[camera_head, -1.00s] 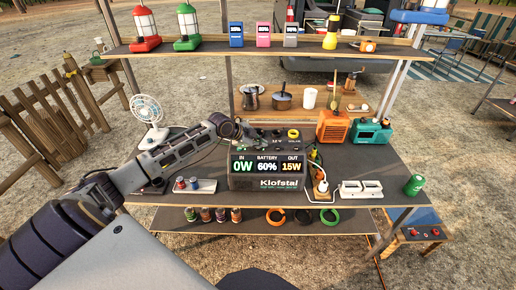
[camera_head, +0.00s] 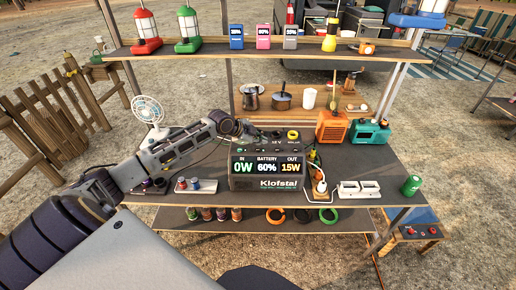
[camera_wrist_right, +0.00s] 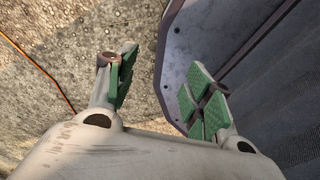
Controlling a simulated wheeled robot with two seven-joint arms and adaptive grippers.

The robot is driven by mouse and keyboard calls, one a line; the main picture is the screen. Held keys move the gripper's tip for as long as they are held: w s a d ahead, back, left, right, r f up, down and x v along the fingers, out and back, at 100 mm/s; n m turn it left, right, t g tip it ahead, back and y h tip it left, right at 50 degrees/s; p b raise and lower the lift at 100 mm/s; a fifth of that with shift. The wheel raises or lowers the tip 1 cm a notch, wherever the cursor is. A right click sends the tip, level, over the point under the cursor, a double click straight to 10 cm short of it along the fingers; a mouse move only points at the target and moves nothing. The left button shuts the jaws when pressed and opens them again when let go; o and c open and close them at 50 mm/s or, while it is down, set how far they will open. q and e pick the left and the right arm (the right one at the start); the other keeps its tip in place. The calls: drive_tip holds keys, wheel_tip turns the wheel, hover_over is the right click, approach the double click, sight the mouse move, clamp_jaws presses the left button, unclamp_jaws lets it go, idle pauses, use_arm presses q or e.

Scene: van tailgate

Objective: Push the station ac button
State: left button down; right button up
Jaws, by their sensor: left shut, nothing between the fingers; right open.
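The power station (camera_head: 267,184), a dark box marked Klofstal, stands on the middle shelf in the head view. Its display reads IN 0W, BATTERY 60%, OUT 15W. Its top panel (camera_head: 275,143) carries small buttons and sockets, too small to tell the AC button apart. My left gripper (camera_head: 243,132) is shut and empty, at the back left of the top panel. Whether its tips touch the panel I cannot tell; the arm hides part of the panel's left side. My right gripper (camera_wrist_right: 165,88) is open and empty in the right wrist view, away from the station.
An orange radio (camera_head: 332,126) stands behind.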

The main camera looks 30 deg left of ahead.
sight(259, 151)
use_arm(q)
wheel_tip(259, 151, up, 2)
drive_tip(key=shift+p, duration=0.7)
drive_tip(key=shift+r+p, duration=1.1)
drive_tip(key=shift+r, duration=0.05)
use_arm(e)
drive_tip(key=r, duration=0.4)
drive_tip(key=shift+d, duration=0.35)
drive_tip(key=shift+a, duration=0.1)
